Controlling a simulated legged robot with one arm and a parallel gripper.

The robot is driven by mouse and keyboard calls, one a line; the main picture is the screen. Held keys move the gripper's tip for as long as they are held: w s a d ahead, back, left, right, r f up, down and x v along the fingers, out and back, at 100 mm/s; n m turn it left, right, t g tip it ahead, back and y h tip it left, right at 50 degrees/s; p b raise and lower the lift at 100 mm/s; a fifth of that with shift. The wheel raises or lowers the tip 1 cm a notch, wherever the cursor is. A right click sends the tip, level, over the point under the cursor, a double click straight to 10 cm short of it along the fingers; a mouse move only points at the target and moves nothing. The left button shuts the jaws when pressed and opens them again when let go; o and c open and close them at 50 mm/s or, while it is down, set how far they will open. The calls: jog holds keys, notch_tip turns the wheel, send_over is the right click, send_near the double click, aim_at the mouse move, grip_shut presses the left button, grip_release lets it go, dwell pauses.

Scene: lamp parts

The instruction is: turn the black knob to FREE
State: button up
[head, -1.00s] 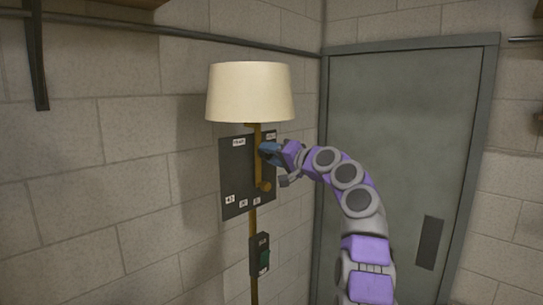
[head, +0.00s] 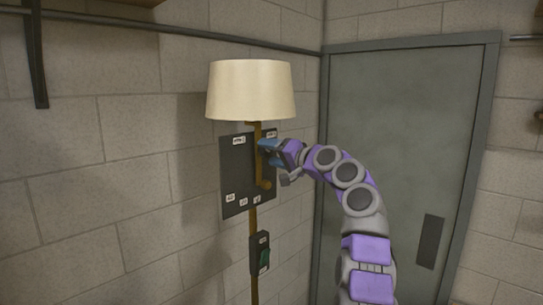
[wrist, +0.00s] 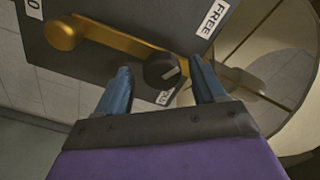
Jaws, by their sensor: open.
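The black knob (wrist: 159,70) shows in the wrist view on a dark panel (wrist: 110,14), with a short light pointer line on its face. The line points toward the right side of that picture, not up at the white FREE label (wrist: 214,17). A second white label (wrist: 168,95) lies below the knob, partly hidden and hard to read. My gripper (wrist: 160,64) is open, with one blue finger on each side of the knob. I cannot tell whether they touch it. In the head view my gripper (head: 267,153) is at the panel (head: 233,170) and hides the knob.
A brass arm (wrist: 112,41) with a round end (wrist: 62,34) runs across the panel close to the knob. The cream lampshade (head: 252,90) is just above my gripper. A switch box (head: 260,254) is below the panel. A grey door (head: 400,130) stands to the right.

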jog(key=b+v, duration=0.6)
jog(key=v, duration=1.1)
jog(key=shift+d+f, duration=0.1)
jog(key=s+a+f+g+h+b, duration=0.2)
jog(key=s+a+f+g+h, duration=0.15)
jog(key=s+f, duration=0.75)
jog(key=s+a+f+g+h+b, duration=0.15)
jog(key=s+a+f+g, duration=0.35)
jog(key=s+f, duration=0.6)
jog(key=s+d+f+g+h, duration=0.1)
jog(key=s+d+f+h, duration=0.2)
jog(key=s+d+f, duration=0.2)
jog(key=s+d+f+g+h+b, duration=0.1)
jog(key=s+d+f, duration=0.4)
jog(key=s+f, duration=0.6)
jog(key=s+d+f+g+h, duration=0.2)
jog(key=s+d+f+h, duration=0.3)
jog(key=s+f, duration=0.4)
jog(key=s+d, duration=0.1)
jog(key=s, duration=0.3)
jog(key=shift+n+b, duration=0.3)
jog(key=shift+b, duration=0.05)
